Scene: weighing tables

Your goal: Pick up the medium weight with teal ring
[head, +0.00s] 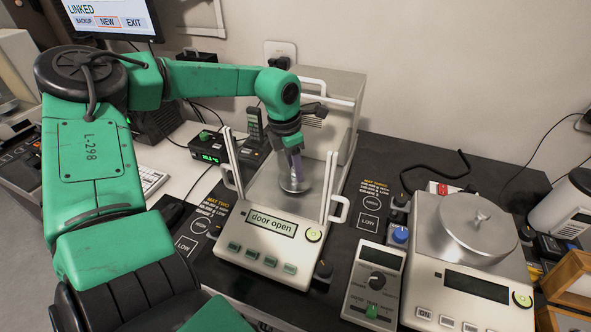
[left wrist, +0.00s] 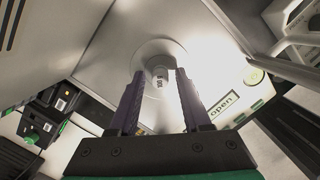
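My left gripper (head: 294,172) points down inside the weighing chamber of the left balance (head: 262,238), just above its round pan (head: 290,187). In the left wrist view its two dark purple fingers are apart, one on each side of a small pale metal weight (left wrist: 160,77) that stands on the pan. The weight has a dark mark on it. I cannot see a teal ring on it, and I cannot tell whether the fingers reach down around it. In the head view the gripper hides the weight. My right gripper is not in view.
The balance display reads "door open"; upright door panels with handles (head: 339,208) flank the chamber. Marked HIGH and LOW squares lie on the black table.

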